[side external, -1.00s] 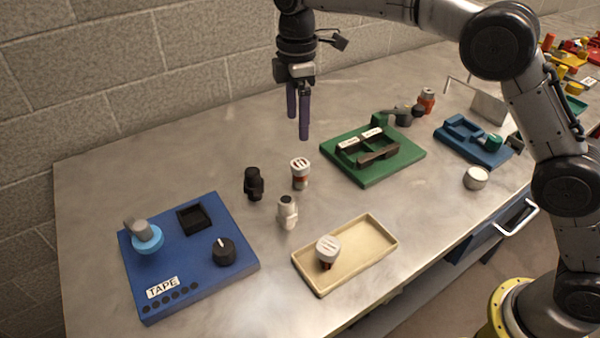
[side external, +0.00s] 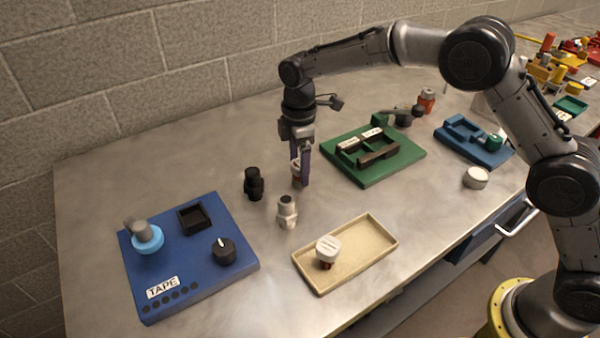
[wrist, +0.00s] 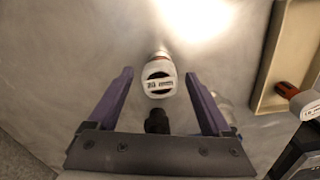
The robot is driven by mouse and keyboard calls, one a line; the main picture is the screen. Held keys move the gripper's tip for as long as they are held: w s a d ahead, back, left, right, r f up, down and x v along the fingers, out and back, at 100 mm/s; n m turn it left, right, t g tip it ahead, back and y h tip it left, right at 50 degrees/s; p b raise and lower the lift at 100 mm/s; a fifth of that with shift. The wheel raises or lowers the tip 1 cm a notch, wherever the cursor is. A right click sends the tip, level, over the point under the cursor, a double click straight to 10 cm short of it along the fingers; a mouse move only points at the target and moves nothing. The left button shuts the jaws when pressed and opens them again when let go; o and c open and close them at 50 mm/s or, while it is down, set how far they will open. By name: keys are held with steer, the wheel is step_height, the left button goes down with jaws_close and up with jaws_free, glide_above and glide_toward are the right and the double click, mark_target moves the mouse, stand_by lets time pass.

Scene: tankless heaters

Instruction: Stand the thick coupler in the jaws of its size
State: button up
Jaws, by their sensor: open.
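An upright white-capped fitting with a reddish body (side external: 296,170) stands on the bench, partly hidden by my gripper (side external: 301,180). My gripper is open, with its purple fingers down around this fitting, apart from it. In the wrist view the labelled white cap (wrist: 159,84) lies between the fingertips. The pictures do not settle which one is the thick coupler. The green vise base (side external: 372,181) carries dark brown jaws (side external: 379,154) with white labels too small to read; they look empty.
A black fitting (side external: 254,184) and a grey-white fitting (side external: 287,212) stand close to my gripper. A blue tape panel (side external: 190,283) is at front left. A blue fixture (side external: 472,150) and a round white-topped piece (side external: 476,177) lie right. The bench's back left is clear.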

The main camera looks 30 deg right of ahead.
steer(key=shift+f, duration=0.25)
jaws_close()
steer(key=shift+r, duration=0.2)
stand_by(0.3)
